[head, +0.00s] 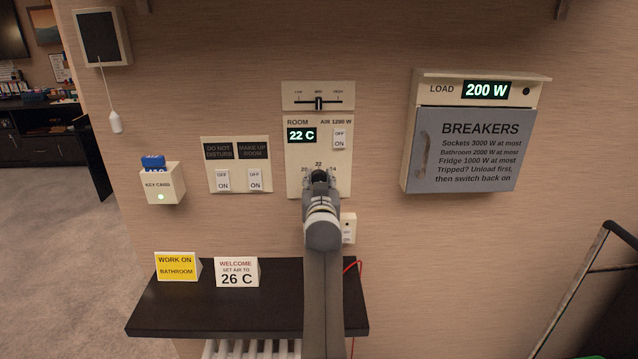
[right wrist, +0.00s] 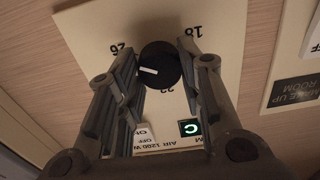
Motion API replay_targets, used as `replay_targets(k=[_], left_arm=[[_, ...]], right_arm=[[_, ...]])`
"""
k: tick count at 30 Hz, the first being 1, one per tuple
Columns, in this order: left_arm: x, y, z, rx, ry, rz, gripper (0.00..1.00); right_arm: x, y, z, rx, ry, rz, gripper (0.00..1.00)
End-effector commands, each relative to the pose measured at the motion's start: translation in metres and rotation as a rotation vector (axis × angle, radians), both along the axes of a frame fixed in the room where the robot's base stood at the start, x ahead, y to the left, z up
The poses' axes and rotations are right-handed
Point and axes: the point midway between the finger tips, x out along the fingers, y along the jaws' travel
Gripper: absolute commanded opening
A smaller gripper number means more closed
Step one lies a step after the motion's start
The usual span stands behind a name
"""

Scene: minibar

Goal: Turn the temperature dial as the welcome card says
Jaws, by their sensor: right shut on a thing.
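The black temperature dial (right wrist: 162,68) sits low on the cream air panel (head: 294,176). In the head view my right gripper (head: 320,182) covers most of it. In the right wrist view, which is upside down, my right gripper (right wrist: 157,58) is shut on the dial, one finger on each side. The dial's white mark points left, between the printed 26 and 22; the finger hides the scale there. The room display (head: 301,135) reads 22 C. The welcome card (head: 237,273) reads "SET AIR TO 26 C". My left gripper is not in view.
A dark shelf (head: 180,309) below carries the welcome card and a yellow "WORK ON BATHROOM" sign (head: 177,267). The breaker box (head: 463,150) hangs right, its load display at 200 W. A key card holder (head: 161,186) and a switch panel (head: 237,165) are left of the air panel.

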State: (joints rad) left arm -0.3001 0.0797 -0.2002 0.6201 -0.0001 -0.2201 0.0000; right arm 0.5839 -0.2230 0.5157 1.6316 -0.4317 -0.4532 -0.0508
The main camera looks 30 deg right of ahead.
Motion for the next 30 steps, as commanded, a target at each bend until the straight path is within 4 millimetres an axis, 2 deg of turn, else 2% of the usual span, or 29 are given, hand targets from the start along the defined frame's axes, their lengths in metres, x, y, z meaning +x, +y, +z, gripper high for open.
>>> replay_targets(k=[11, 12, 16, 30], left_arm=[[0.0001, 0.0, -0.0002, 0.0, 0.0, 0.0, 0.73], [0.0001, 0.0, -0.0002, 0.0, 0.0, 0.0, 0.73], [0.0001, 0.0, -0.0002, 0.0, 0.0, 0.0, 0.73], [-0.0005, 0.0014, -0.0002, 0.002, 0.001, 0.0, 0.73]], right_arm=[[0.0004, 0.001, -0.0035, 0.008, 0.003, 0.002, 0.1], [0.0004, 0.001, -0.0033, 0.008, 0.003, 0.002, 0.39], [0.0003, 0.0008, -0.0023, 0.006, 0.002, 0.001, 0.56], [0.0001, 0.0002, -0.0003, -0.003, 0.002, 0.0, 0.57]])
